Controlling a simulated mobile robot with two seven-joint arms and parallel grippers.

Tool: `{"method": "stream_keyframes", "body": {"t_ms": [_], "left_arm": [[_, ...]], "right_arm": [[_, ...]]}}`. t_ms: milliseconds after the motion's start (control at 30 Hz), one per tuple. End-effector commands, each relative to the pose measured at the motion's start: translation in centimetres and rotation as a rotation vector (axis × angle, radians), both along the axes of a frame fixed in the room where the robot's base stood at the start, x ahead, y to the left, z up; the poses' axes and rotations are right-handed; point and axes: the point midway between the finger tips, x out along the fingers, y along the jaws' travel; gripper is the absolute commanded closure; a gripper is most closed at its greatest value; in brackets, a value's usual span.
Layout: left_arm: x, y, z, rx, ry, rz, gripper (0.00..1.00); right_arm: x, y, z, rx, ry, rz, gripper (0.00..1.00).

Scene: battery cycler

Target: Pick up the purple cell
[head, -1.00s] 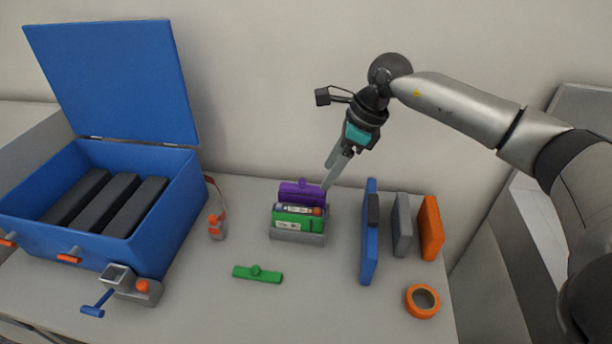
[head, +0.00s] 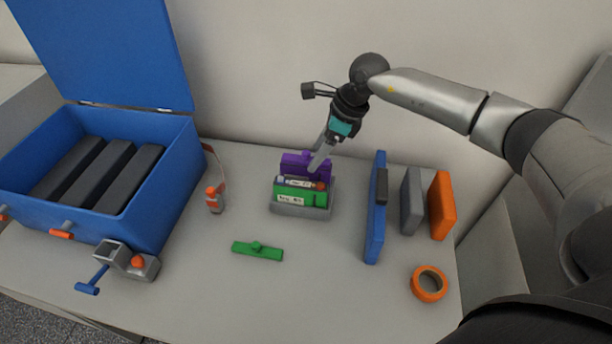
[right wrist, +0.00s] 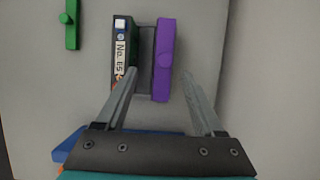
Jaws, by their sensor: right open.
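The purple cell (head: 294,161) stands upright at the back of a grey rack (head: 288,209). It also shows in the right wrist view (right wrist: 164,50). My left gripper is not in view.
A green knobbed bar (head: 257,251) lies in front of the rack. A blue upright panel (head: 376,215), a grey block (head: 413,200), an orange block (head: 442,205) and an orange tape roll (head: 429,284) are right. An open blue box (head: 165,190) with dark blocks is left.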

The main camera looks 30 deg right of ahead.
Motion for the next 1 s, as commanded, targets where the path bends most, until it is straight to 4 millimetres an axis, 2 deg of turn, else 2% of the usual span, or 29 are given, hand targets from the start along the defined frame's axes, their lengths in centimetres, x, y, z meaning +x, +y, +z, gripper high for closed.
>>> {"method": "stream_keyframes", "body": {"t_ms": [400,700,1000], "left_arm": [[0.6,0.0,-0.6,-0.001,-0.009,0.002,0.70],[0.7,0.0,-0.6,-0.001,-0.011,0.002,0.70],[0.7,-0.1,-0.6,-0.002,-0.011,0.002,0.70]], "right_arm": [[1.3,1.2,-4.7,0.002,0.002,-0.001,0.30],[1.4,1.3,-5.0,0.000,0.000,0.000,0.31],[1.4,1.3,-4.9,0.000,0.000,-0.001,0.65]]}}
